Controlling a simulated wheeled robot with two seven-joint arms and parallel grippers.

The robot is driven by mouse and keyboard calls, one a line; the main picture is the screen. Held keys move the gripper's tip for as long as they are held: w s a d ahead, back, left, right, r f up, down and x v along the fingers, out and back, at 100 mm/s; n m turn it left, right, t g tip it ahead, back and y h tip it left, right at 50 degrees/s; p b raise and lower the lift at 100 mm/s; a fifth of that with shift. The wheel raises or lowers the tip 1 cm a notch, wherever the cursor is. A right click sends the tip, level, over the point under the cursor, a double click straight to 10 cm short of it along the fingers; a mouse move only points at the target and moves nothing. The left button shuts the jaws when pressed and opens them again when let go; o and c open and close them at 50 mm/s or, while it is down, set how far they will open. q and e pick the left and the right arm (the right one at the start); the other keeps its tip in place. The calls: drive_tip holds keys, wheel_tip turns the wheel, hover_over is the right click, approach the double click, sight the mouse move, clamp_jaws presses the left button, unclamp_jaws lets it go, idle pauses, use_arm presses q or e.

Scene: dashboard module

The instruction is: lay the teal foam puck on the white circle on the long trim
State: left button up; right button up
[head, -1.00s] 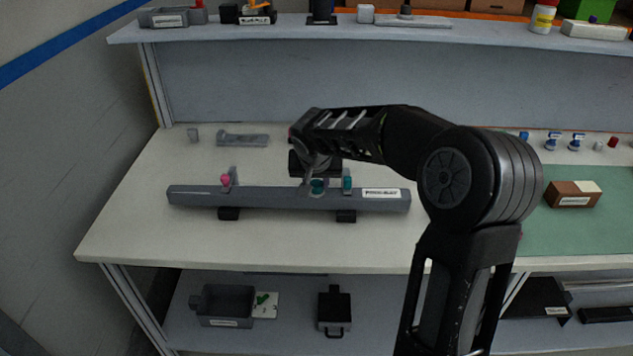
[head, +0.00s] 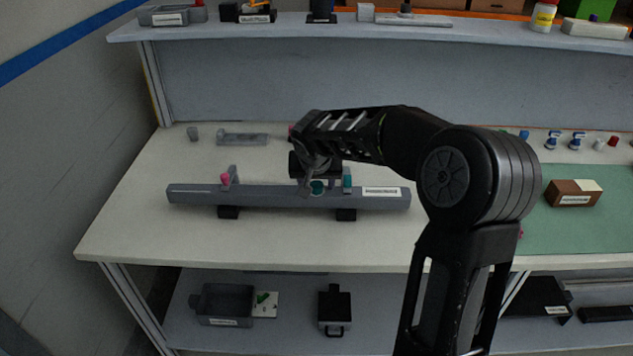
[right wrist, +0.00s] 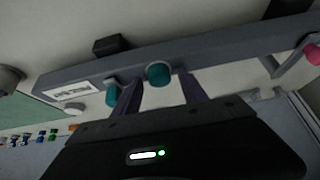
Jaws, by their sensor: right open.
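The long grey trim (head: 270,198) lies across the table on two black supports. The teal foam puck (head: 317,187) is on the trim's top face, right of its middle, and also shows in the right wrist view (right wrist: 158,73). A thin pale edge shows beside the puck; the rest of the white circle is hidden or too small to tell. My right gripper (head: 313,183) is open at the puck, and its two fingers (right wrist: 160,92) stand apart in the right wrist view with the puck just past their tips. My left gripper is not in view.
A grey bracket (head: 242,139) lies behind. The table front is clear.

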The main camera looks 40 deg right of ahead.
drive_tip(key=v, duration=1.2)
drive_tip(key=shift+r+b, duration=0.15)
drive_tip(key=shift+b, duration=0.3)
